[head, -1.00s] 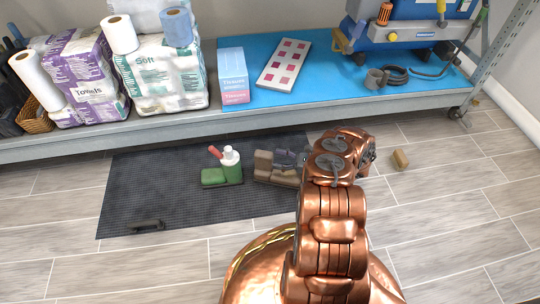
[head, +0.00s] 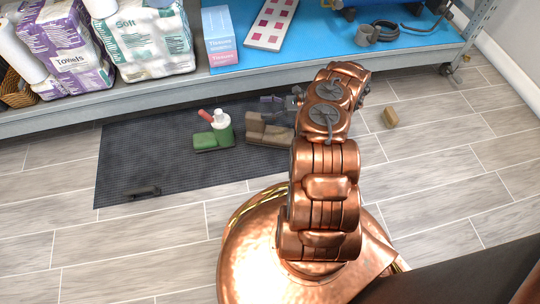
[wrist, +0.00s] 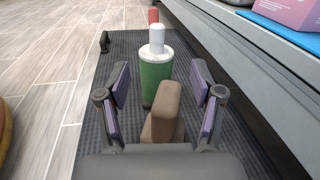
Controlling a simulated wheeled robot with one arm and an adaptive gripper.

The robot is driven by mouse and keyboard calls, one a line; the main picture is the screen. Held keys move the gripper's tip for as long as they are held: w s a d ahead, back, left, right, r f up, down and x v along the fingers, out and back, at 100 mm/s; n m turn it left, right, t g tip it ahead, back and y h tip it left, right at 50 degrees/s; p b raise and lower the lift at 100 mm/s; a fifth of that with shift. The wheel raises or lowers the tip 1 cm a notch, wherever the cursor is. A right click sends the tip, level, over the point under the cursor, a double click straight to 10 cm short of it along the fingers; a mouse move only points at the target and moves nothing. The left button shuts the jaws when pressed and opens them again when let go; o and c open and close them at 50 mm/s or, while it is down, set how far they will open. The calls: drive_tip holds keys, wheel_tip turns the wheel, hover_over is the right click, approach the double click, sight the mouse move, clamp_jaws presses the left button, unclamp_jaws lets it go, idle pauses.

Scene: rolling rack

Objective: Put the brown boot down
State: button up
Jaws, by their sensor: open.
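The brown boot (head: 262,131) stands upright on the dark mat (head: 150,165). In the wrist view the boot (wrist: 165,112) is between and below my spread fingers, with gaps on both sides. My gripper (head: 282,103) is open and empty, just above and behind the boot in the head view. Its purple-padded fingers (wrist: 160,88) show in the wrist view. My arm hides some of the area right of the boot.
A dark item (head: 141,191) lies near the mat's front. A tan block (head: 390,118) is on the floor. The rack shelf edge (head: 150,92) runs behind.

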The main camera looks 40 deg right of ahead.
drive_tip(key=s+a+r+n+g, duration=0.2)
drive_tip(key=a+r+n+g, duration=0.9)
drive_tip(key=a+r, duration=1)
drive_tip(key=s+a+r+n+g+h, duration=0.2)
drive_tip(key=s+a+r+n+h, duration=0.15)
drive_tip(key=s, duration=0.25)
drive_tip(key=s+a+r+n+g+h, duration=0.2)
drive_tip(key=s+a+r, duration=0.15)
drive_tip(key=s, duration=0.25)
drive_tip(key=s+d+r+n+t+h, duration=0.1)
drive_tip(key=s+d+n+h, duration=0.1)
drive_tip(key=s, duration=0.7)
drive_tip(key=s+d+r+n+t+h, duration=0.1)
drive_tip(key=s+n+h, duration=0.4)
drive_tip(key=s, duration=0.5)
drive_tip(key=d+r+h, duration=0.1)
drive_tip(key=d+h, duration=0.1)
drive_tip(key=shift+s+d+r, duration=0.2)
drive_tip(key=shift+s+d, duration=0.1)
drive_tip(key=shift+r, duration=0.15)
